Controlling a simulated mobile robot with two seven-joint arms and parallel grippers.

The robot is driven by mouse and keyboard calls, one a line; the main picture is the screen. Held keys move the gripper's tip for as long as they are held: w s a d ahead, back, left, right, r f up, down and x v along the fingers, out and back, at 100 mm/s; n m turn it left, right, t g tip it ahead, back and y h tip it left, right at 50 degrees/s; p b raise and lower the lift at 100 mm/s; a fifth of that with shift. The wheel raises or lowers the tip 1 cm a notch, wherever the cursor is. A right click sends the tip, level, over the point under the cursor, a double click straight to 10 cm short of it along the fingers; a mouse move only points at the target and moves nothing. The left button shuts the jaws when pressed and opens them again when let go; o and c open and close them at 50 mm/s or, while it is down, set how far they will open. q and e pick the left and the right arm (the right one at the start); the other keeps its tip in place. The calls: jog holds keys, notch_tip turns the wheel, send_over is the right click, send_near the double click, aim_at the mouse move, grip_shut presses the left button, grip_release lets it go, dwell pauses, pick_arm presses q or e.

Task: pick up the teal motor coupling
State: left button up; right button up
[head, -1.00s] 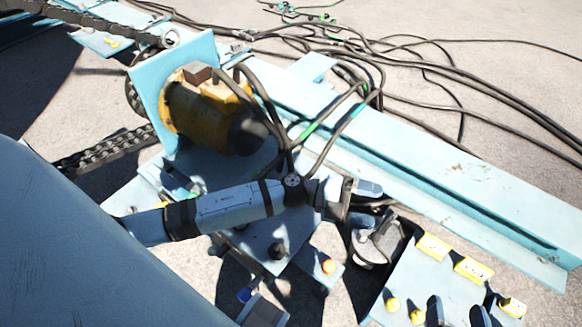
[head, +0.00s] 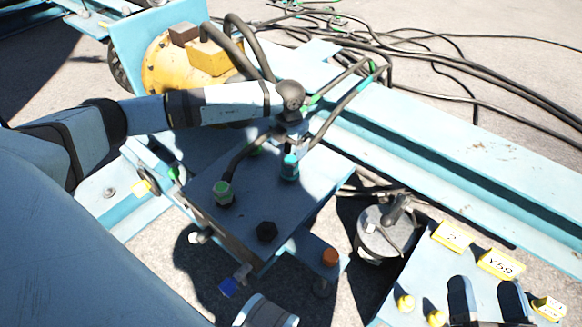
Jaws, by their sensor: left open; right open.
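The teal motor coupling (head: 290,167) is a small upright cylinder on the blue-grey motor plate (head: 315,183). A black cable runs near it from a green-collared connector (head: 224,190). My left gripper (head: 290,138) points down just above the coupling, with its wrist over it. It is open; its fingers are small and partly hidden, and I cannot tell whether they touch the coupling.
The yellow motor (head: 165,68) stands behind my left arm, with thick black cables beside it. A blue beam (head: 450,160) runs to the right. Yellow labels and knobs sit on the panel (head: 415,275).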

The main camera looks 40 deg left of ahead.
aim_at(291, 158)
pick_arm(q)
notch_tip(291, 158, down, 3)
jog(key=shift+b, duration=0.3)
jog(key=f+b, duration=0.2)
jog(key=f, duration=0.3)
jog(key=shift+w+d+b, duration=0.1)
jog(key=shift+w+b, duration=0.3)
pick_arm(e)
jog(key=f+g, duration=0.1)
jog(key=f, duration=0.1)
jog(key=f+g, duration=0.1)
jog(key=f, duration=0.2)
jog(key=shift+a+f+n, duration=0.2)
jog(key=shift+f+n, duration=0.05)
jog(key=shift+n, duration=0.05)
pick_arm(q)
jog(key=c, duration=1.1)
